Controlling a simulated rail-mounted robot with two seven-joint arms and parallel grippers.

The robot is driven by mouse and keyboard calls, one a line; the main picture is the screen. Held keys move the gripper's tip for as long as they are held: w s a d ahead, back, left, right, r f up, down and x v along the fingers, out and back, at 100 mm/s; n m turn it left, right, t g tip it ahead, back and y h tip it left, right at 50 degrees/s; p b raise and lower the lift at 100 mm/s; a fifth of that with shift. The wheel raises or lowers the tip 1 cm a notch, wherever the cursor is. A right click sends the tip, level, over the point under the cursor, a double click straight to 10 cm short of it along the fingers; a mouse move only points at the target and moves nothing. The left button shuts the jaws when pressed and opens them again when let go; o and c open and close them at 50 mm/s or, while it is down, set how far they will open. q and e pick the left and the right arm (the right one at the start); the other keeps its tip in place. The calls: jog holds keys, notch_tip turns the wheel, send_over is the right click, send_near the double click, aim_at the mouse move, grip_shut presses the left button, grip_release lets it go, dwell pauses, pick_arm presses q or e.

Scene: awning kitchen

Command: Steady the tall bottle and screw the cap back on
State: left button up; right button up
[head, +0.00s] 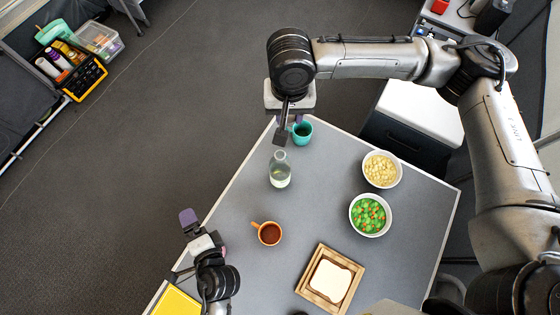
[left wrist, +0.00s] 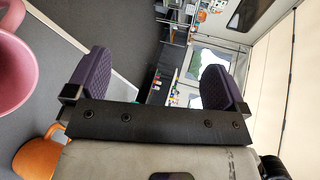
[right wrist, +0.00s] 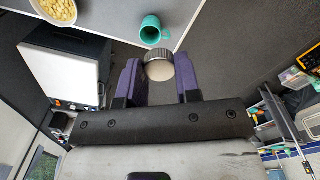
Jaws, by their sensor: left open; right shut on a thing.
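The tall clear bottle (head: 280,172), with pale contents low inside, stands upright and uncapped on the grey table (head: 240,205). My right gripper (head: 287,118) is above the table's far corner, just beyond the bottle. In the right wrist view it is shut on the round cap (right wrist: 159,66), which has a pale face and a dark ridged rim. The cap is held apart from the bottle, which does not show in that view. My left gripper (head: 205,233) is at the table's left edge, apart from the bottle. Its purple fingers are wide open and empty (left wrist: 155,85).
A teal mug (head: 302,132) stands close to the bottle and right gripper. An orange mug (head: 269,234) stands between the left gripper and the bread board (head: 330,281). Two bowls, snacks (head: 382,169) and green vegetables (head: 370,215), are to the right. A pink cup (left wrist: 14,70) shows in the left wrist view.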

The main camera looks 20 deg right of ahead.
pick_arm(q)
jog(key=d+m+t+h, duration=0.3)
jog(key=d+m+h, duration=0.4)
jog(key=d+m, duration=0.55)
jog(key=m+g+h, duration=0.3)
jog(key=m+h, duration=0.4)
jog(key=m, duration=0.7)
send_near(277, 175)
jog(key=shift+s+a+r, duration=0.1)
jog(key=shift+s+a, duration=0.05)
jog(key=shift+s, duration=0.2)
pick_arm(e)
jog(key=s+a+f+m, duration=0.1)
jog(key=m, duration=0.1)
jog(key=s+a+f+m, duration=0.1)
jog(key=a+f+m, duration=0.1)
jog(key=shift+s+f+m, duration=0.1)
jog(key=shift+s+m, duration=0.1)
jog(key=shift+m, duration=0.1)
pick_arm(q)
jog(key=x, duration=1.2)
jog(key=shift+a, duration=0.1)
jog(key=shift+w, duration=0.1)
jog(key=shift+f, duration=0.25)
jog(key=c, duration=1.4)
jog(key=shift+o, duration=0.2)
pick_arm(e)
jog(key=shift+a+f, duration=0.1)
jog(key=shift+f, duration=2.35)
